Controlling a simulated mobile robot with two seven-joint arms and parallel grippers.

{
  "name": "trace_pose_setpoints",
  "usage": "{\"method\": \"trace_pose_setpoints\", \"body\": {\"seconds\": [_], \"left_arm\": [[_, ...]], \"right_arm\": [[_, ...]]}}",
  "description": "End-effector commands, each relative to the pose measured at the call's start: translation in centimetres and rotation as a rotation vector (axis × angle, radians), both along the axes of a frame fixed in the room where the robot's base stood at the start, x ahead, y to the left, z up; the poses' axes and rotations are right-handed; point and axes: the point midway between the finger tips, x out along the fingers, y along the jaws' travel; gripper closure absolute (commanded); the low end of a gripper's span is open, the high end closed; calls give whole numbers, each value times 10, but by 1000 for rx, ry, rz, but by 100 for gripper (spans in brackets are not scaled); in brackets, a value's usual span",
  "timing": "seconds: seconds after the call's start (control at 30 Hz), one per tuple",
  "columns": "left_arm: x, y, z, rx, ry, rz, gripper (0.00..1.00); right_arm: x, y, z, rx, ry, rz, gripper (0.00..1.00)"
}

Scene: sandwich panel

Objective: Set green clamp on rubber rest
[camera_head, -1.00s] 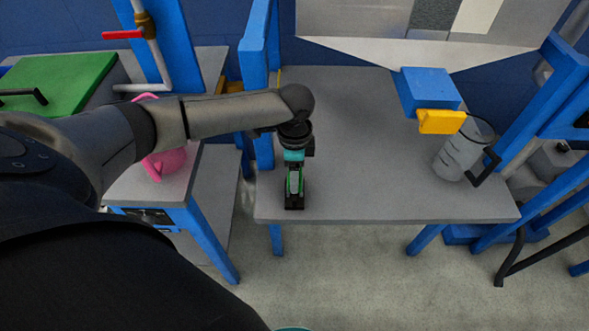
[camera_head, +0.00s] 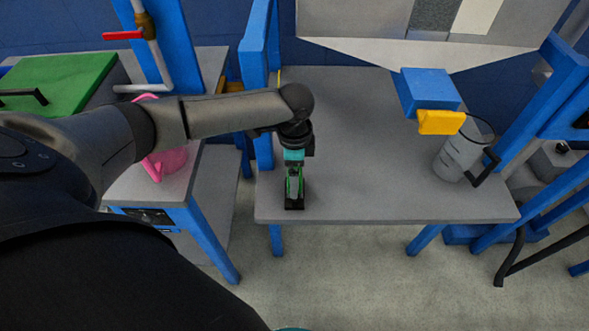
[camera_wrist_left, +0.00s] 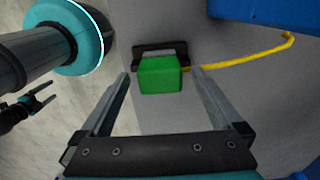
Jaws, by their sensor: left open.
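The green clamp (camera_wrist_left: 160,75) shows as a green block between and beyond the fingertips in the left wrist view. In the head view only thin green parts of it show around my gripper. A black piece, apparently the rubber rest (camera_head: 294,205), lies near the front left edge of the grey table; a black shape also shows at the clamp in the wrist view (camera_wrist_left: 160,50). The exact contact between them is hidden. My left gripper (camera_head: 295,190) points down over them, open, its fingers (camera_wrist_left: 160,73) apart on both sides of the clamp. My right gripper (camera_wrist_left: 38,104) shows small, its fingers apart.
The grey table (camera_head: 370,190) is clear in the middle. A blue post (camera_head: 256,90) rises at the left. A pink object (camera_head: 165,163) sits on the left table.

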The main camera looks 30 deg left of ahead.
Motion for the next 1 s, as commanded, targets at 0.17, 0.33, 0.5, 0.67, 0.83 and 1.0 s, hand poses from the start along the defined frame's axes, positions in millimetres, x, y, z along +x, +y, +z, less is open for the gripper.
{"method": "trace_pose_setpoints", "body": {"seconds": [0.17,0.33,0.5,0.67,0.83,1.0], "left_arm": [[1,0,38,0,-5,0,1],[1,0,81,-1,-6,-1,1],[1,0,116,0,-5,1,1],[1,0,137,0,-2,0,1],[0,0,146,0,-1,0,1],[0,-1,145,-1,-1,-1,1]], "right_arm": [[0,0,13,0,0,0,15],[0,0,26,0,0,0,15],[0,0,35,0,0,0,15],[0,0,39,0,0,0,15],[0,0,40,0,1,0,15],[0,0,40,0,0,0,15]]}}
